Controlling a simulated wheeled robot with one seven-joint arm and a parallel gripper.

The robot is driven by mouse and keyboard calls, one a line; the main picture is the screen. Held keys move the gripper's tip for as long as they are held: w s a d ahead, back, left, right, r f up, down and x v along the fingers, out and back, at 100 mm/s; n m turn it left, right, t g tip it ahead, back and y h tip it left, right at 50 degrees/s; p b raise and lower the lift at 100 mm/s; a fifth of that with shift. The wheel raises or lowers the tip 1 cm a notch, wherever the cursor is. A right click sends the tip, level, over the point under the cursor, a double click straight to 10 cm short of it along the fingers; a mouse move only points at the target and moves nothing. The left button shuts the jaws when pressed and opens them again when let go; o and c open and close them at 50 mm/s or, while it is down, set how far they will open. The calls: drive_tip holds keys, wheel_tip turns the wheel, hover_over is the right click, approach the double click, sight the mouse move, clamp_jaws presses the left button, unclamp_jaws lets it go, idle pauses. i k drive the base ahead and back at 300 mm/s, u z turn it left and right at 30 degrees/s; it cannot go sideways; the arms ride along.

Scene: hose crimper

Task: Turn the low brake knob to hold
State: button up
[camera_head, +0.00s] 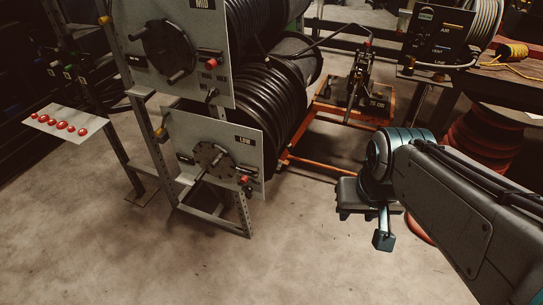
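The low panel (180,138) is a grey plate marked LOW on the lower part of the reel rack. It carries a dark round disc (208,153) with a crank handle. The low brake knob (244,180) is a small red knob on a dark mount at the panel's lower right; its setting is too small to read. My gripper (381,238) hangs above the floor, well to the right of the panel and apart from it. One finger shows clearly; I cannot make out the gap between the fingers. Nothing is seen in its grasp.
The mid panel (135,20) with its own red knob sits above. Black hose reels (268,108) stand behind the panels. An orange-framed press (355,100) stands behind, with a bench and air panel (440,35) at back right. The floor between panel and gripper is clear.

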sight(247, 190)
drive_tip(key=u, duration=0.1)
drive_tip(key=i, duration=1)
drive_tip(key=u, duration=0.5)
